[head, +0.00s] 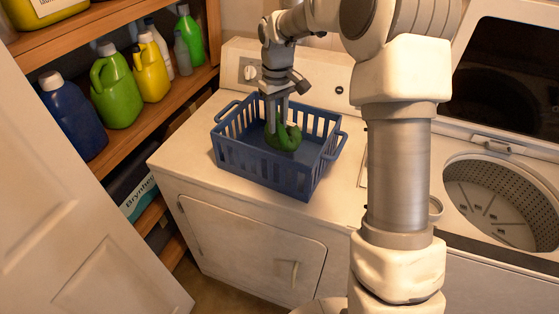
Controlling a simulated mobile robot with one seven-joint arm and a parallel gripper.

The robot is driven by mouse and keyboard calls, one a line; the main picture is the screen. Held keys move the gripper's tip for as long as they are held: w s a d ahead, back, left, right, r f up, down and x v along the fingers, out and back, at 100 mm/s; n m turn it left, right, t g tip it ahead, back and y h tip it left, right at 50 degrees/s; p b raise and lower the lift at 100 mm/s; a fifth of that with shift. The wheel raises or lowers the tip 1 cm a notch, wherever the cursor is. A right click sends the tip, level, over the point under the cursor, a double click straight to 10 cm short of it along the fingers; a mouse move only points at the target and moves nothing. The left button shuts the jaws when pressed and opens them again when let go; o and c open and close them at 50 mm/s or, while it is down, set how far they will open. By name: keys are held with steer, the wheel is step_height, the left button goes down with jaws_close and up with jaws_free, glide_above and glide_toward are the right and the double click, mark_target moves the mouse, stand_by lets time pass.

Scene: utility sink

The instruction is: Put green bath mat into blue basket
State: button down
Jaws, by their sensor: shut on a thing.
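The blue basket (262,172) stands on the white dryer top in the middle of the head view. It has slotted walls and a handle at each end. The green bath mat (284,138) is bunched up inside the basket's opening, right of its middle. My gripper (276,125) points down into the basket from above and is shut on the mat. The fingertips are partly hidden by the mat. I cannot tell whether the mat touches the basket floor.
A wooden shelf at the left holds several bottles, among them a green jug (118,88) and a blue bottle (72,115). A white door (70,220) stands at the lower left. An open washer drum (500,200) is at the right. The dryer top (180,150) is bare left of the basket.

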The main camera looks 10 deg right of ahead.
step_height(320, 180, down, 11)
steer(key=shift+w+d, duration=0.1)
stand_by(0.4)
steer(key=shift+f, duration=0.2)
steer(key=c, duration=0.7)
jaws_free()
steer(key=shift+o, duration=0.2)
steer(key=shift+r, duration=0.1)
